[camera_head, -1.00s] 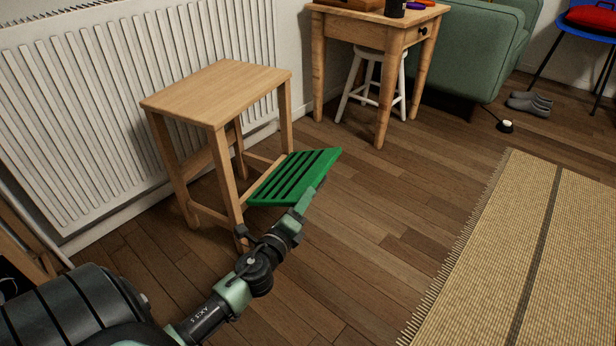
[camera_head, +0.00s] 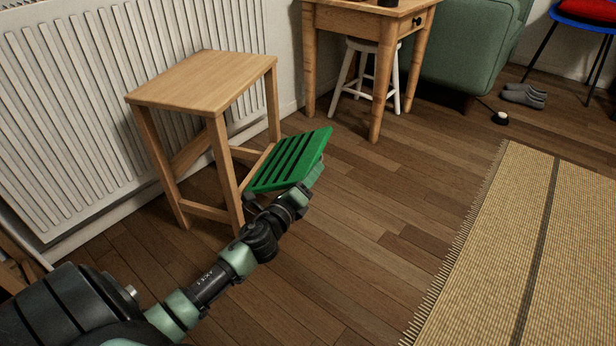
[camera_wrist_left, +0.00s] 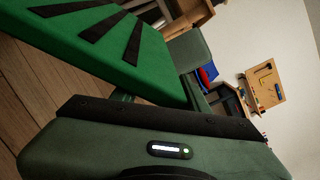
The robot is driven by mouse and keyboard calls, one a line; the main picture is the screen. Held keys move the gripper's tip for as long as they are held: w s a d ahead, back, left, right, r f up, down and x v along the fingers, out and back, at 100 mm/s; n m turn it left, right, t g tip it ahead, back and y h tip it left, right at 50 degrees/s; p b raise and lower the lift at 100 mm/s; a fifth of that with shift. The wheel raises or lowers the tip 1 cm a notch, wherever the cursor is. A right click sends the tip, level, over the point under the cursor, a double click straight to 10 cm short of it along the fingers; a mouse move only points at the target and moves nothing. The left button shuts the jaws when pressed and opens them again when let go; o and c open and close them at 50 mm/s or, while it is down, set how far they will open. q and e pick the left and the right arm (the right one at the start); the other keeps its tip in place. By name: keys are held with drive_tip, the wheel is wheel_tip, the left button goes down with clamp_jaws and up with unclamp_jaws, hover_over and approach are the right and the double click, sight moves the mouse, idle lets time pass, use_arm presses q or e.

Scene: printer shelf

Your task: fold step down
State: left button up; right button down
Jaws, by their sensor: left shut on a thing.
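A wooden step stool (camera_head: 207,78) stands against the radiator, with a flat wooden top. Its green slatted step (camera_head: 288,160) sticks out from the lower right side, tilted so its outer edge is higher than the edge by the frame. My left gripper (camera_head: 318,172) is at the outer right edge of the step and shut on it; its fingertips are partly hidden by the step. In the left wrist view the green step (camera_wrist_left: 110,50) with dark slots runs up to my left gripper (camera_wrist_left: 195,75). My right gripper is not in view.
A white radiator (camera_head: 70,110) is close behind the stool. A wooden side table (camera_head: 365,18) with a white stool (camera_head: 368,85) under it stands at the back. A woven rug (camera_head: 530,250) lies at right. Bare wooden floor is clear between stool and rug.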

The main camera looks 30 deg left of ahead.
use_arm(q)
drive_tip(key=shift+o, duration=0.5)
drive_tip(key=shift+a, duration=0.45)
clamp_jaws()
drive_tip(key=shift+c, duration=0.5)
unclamp_jaws()
drive_tip(key=shift+s+d+f, duration=0.1)
drive_tip(key=shift+d, duration=0.15)
drive_tip(key=shift+s+d, duration=0.15)
drive_tip(key=shift+s, duration=0.6)
drive_tip(key=shift+s+d, duration=0.1)
drive_tip(key=shift+s, duration=0.6)
drive_tip(key=shift+s+d, duration=0.15)
drive_tip(key=shift+s, duration=0.8)
drive_tip(key=shift+s+d, duration=0.2)
drive_tip(key=shift+s, duration=0.75)
drive_tip(key=shift+s+d, duration=0.15)
drive_tip(key=shift+s, duration=0.8)
